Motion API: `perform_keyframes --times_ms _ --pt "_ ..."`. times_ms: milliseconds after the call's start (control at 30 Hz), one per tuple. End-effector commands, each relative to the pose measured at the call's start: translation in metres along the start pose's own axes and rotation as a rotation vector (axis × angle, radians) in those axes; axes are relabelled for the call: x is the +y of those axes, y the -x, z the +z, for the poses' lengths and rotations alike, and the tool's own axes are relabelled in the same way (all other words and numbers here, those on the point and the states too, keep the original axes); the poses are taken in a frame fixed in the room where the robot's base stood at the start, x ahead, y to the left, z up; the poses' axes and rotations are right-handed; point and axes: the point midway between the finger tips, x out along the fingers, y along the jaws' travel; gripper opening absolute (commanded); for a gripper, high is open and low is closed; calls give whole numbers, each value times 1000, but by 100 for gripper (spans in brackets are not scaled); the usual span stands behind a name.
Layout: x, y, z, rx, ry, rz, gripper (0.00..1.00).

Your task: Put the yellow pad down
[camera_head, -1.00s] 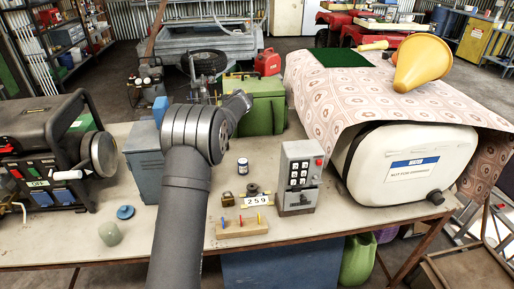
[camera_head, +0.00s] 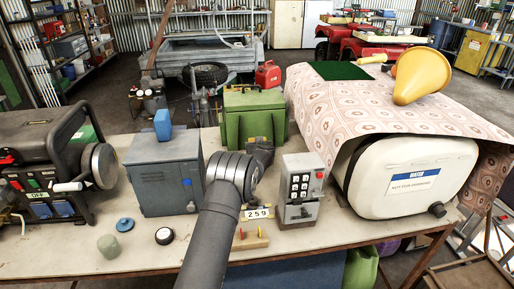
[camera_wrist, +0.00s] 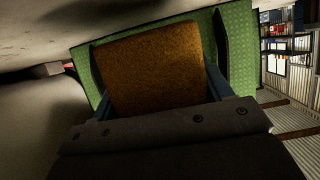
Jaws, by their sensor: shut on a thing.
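The yellow pad (camera_wrist: 150,62) looks orange-brown in the dim wrist view and fills the space between the jaws. My gripper (camera_wrist: 160,78) is shut on it, with a blue-grey finger along each side. A green surface lies behind the pad; I cannot tell whether the pad touches it. In the head view my wrist (camera_head: 261,150) is in front of the green box (camera_head: 253,115), left of the grey keypad box (camera_head: 301,185). My arm hides the jaws and the pad there.
A grey metal cabinet (camera_head: 163,180) with a blue item (camera_head: 162,124) on top stands left of my arm. A white water tank (camera_head: 405,175) under a patterned cloth stands right. A number plate (camera_head: 257,212) and pegged wooden block (camera_head: 250,242) lie close by.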

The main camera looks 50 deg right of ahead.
Motion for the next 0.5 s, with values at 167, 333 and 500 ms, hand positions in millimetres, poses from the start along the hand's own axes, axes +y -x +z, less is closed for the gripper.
perform_keyframes --times_ms 167,333,500 --pt "0 -4 9 1 1 0 47" --pt "0 -4 8 1 1 0 47" --pt "0 -6 13 0 1 0 47"
